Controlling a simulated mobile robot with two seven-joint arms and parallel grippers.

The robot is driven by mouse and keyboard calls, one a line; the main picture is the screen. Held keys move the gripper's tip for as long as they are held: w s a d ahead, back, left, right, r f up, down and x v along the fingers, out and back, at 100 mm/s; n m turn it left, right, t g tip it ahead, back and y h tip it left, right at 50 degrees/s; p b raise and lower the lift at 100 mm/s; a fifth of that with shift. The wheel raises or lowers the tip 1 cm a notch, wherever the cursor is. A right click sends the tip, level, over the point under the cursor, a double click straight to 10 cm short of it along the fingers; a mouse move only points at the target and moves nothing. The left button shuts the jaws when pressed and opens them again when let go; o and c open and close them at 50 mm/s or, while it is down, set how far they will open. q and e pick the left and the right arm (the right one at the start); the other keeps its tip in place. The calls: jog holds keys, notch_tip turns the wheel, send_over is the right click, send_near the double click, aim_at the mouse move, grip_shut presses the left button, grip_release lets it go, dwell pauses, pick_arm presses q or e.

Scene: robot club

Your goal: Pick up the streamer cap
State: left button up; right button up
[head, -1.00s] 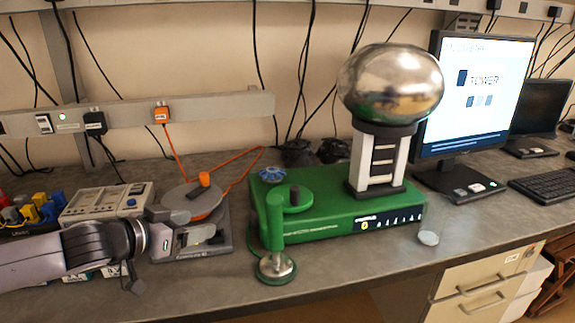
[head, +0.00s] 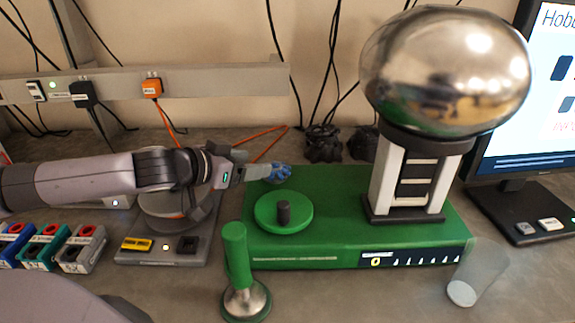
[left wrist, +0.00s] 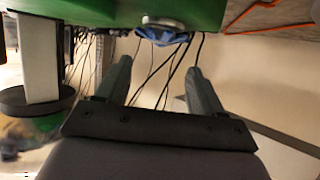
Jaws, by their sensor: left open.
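The streamer cap, a small blue piece (head: 277,173), sits at the back left corner of the green base (head: 335,245). In the left wrist view the blue cap (left wrist: 168,37) shows at the top centre, beyond and between the fingertips, by the edge of the green base. My left gripper (head: 262,172) reaches in from the left, its fingertips close to the cap's left side. In the left wrist view my left gripper (left wrist: 158,72) is open, with nothing between its fingers. I cannot tell whether the fingers touch the cap. My right gripper is not in view.
A large silver dome (head: 445,70) stands on the base's right side. A green disc with a dark knob (head: 284,215) and a green-handled wand (head: 236,260) are nearby. A grey device (head: 165,245) lies under my left arm.

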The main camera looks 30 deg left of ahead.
aim_at(275, 171)
pick_arm(q)
jog(key=shift+w+d+f+p, duration=0.1)
jog(key=shift+w+f+p, duration=0.1)
jog(key=shift+w+p, duration=0.3)
jog(key=shift+f+p+x, duration=0.25)
jog(key=shift+p+x, duration=0.05)
jog(key=shift+x, duration=1.15)
jog(key=shift+f+p+x, duration=0.2)
jog(key=shift+p+x, duration=0.1)
jog(key=shift+x, duration=1.15)
jog(key=shift+s, duration=0.2)
jog(key=c, duration=1.1)
